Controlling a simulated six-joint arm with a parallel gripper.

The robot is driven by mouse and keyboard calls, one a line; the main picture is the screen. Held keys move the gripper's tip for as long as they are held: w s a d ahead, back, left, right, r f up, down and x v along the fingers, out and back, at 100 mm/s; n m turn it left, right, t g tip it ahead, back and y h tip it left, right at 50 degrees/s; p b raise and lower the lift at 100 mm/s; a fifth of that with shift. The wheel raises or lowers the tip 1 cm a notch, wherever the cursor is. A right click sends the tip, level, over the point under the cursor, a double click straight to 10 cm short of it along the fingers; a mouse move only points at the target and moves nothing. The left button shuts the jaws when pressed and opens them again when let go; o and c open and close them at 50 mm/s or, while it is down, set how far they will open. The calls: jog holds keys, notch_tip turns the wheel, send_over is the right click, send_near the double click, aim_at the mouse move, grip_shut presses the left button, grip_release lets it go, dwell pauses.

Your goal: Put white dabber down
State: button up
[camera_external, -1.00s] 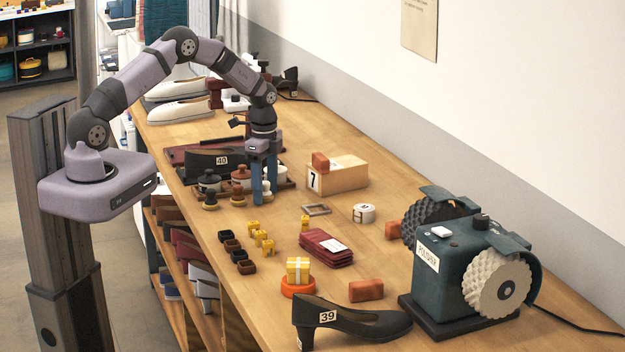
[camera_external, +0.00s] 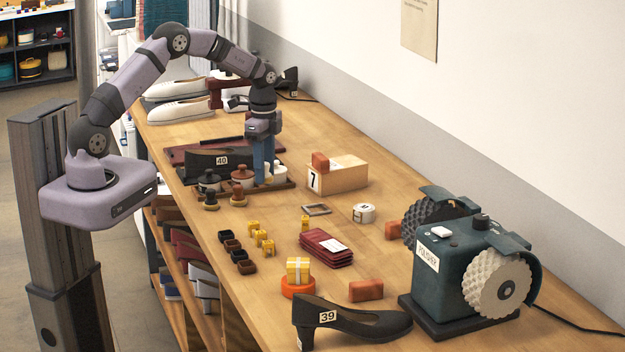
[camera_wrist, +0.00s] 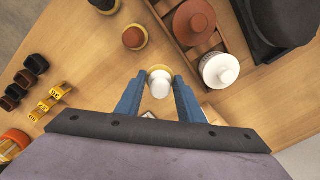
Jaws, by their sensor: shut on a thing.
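My gripper (camera_external: 263,183) is shut on the white dabber (camera_wrist: 160,84), beside the front edge of the jar tray. In the wrist view, the dabber's white knob sits between the two blue fingertips, with a yellowish rim showing behind it. In the external view, the fingers mostly hide the dabber, and I cannot tell how far it is above the table. A brown dabber (camera_external: 237,196) and a black dabber (camera_external: 211,200) stand on the table to its left.
The tray (camera_wrist: 178,40) holds a black jar (camera_external: 208,180), a reddish-brown jar (camera_external: 243,174) and a white jar (camera_wrist: 221,71). A black shoe (camera_external: 215,162) stands behind. A wooden block marked 7 (camera_external: 340,175) is to the right. Bare table lies in front of my gripper.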

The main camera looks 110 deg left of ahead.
jog(key=shift+r+b, duration=0.45)
jog(key=shift+r, duration=1.95)
